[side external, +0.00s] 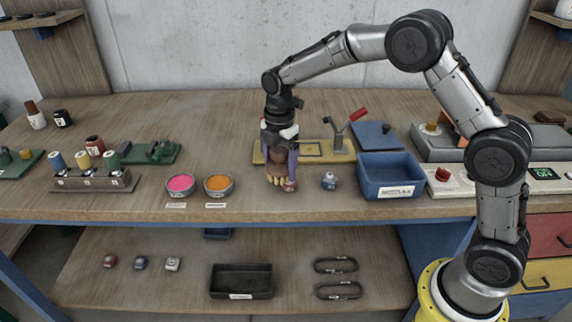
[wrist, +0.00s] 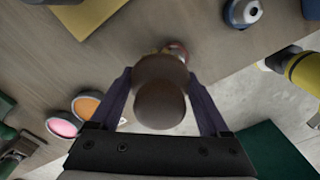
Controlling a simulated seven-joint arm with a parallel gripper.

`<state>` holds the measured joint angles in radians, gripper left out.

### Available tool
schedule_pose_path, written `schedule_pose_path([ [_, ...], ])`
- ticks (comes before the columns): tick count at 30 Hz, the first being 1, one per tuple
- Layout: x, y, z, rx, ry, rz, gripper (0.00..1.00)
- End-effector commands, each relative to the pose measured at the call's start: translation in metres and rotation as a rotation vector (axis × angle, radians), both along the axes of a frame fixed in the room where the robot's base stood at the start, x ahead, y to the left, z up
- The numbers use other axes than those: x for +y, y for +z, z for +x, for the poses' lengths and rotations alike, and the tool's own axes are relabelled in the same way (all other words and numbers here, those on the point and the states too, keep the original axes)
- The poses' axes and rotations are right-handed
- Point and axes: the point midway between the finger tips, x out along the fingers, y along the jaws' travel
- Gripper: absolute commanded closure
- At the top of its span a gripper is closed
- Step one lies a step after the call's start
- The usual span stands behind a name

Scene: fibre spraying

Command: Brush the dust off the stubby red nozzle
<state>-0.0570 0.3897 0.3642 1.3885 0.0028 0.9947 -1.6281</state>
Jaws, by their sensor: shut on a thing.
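My gripper (side external: 280,166) is shut on a brush with a rounded brown handle (side external: 280,157) and pale yellow bristles (side external: 278,181). The brush is upright, bristles down, close to the bench top. The stubby red nozzle (side external: 290,187) is low beside the bristles, partly hidden by the brush; I cannot tell whether they touch, nor see dust on it. In the wrist view the brown handle (wrist: 160,102) is between my two fingers (wrist: 161,88) and a sliver of the red nozzle (wrist: 176,50) shows past it.
A blue-grey nozzle (side external: 329,181) stands to the right, before a blue bin (side external: 391,190). Pink (side external: 181,185) and orange (side external: 218,185) bowls are to the left. A yellow board (side external: 330,158) with a red-handled lever (side external: 357,115) is behind. The bench's front edge is close.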

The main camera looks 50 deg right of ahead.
Motion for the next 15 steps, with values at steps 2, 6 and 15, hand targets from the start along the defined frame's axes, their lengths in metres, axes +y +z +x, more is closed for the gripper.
schedule_pose_path([
  [2, 0.003, -0.007, -0.002, 0.011, -0.001, 0.004, 0.65],
  [6, 0.003, -0.008, -0.002, 0.012, 0.000, 0.005, 0.65],
  [15, 0.003, 0.012, -0.001, 0.008, 0.000, 0.004, 0.65],
])
